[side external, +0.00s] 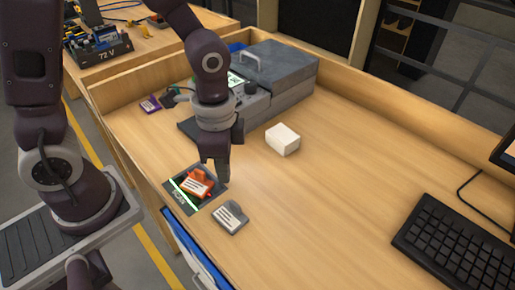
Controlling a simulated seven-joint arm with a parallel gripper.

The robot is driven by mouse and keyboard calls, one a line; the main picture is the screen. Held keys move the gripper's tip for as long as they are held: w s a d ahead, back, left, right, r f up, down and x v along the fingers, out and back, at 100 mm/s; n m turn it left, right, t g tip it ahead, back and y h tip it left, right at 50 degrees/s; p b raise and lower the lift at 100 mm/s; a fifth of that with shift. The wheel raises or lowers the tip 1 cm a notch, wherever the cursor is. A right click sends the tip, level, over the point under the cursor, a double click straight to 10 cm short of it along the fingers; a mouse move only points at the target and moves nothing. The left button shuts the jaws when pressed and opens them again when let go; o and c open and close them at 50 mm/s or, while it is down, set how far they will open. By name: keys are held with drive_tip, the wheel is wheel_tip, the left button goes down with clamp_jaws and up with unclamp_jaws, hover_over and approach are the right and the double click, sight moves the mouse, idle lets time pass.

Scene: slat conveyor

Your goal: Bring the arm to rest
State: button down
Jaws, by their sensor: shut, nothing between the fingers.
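My gripper (221,178) is shut and empty. It points down over the wooden workbench (335,180), just above and to the right of a small dark tray (172,188). An orange piece with a white label (197,183) lies in that tray. A grey piece with a white label (231,217) lies on the bench just right of the tray, below my gripper in the picture. I cannot tell how high the fingertips are above the bench.
A white block (282,139) stands right of my gripper. A grey machine with a handled lid (270,75) stands behind. A purple piece (150,104) lies at the back left. A black keyboard (458,245) is at the right. The bench middle is clear.

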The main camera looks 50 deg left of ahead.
drive_tip(key=shift+w+d+r, duration=0.65)
drive_tip(key=shift+w, duration=0.1)
wheel_tip(320, 180, up, 9)
drive_tip(key=s+a+r+n+t, duration=0.5)
drive_tip(key=s+a+n, duration=0.3)
drive_tip(key=s, duration=0.2)
drive_tip(key=shift+s+r+n+t, duration=0.3)
drive_tip(key=shift+r+n, duration=0.1)
drive_tip(key=shift+r, duration=0.15)
